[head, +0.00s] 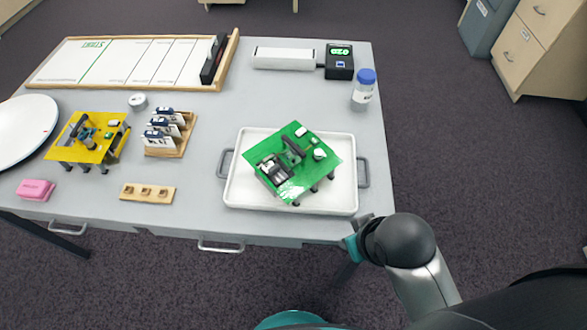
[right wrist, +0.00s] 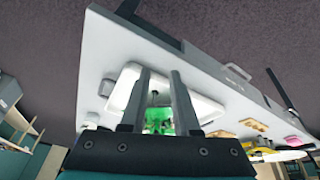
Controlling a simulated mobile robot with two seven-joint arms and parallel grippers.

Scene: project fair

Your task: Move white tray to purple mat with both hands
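The white tray (head: 240,197) lies near the right front corner of the grey table, with a grey handle at its left (head: 224,162) and right (head: 363,172) ends. It carries a green board (head: 325,143) with small parts on it. My right gripper (head: 362,220) is just off the table's front edge, below the tray's right handle. In the right wrist view its two fingers (right wrist: 159,74) are apart with nothing held, and the white tray (right wrist: 205,108) shows beyond them. My left gripper is not in view. No purple mat is seen.
A blue-capped bottle (head: 362,94) stands behind the tray near the right edge. A box with a green display (head: 339,62) is at the back. A card rack (head: 172,138), yellow board (head: 72,150), wooden block (head: 147,192) and pink block (head: 36,190) are left.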

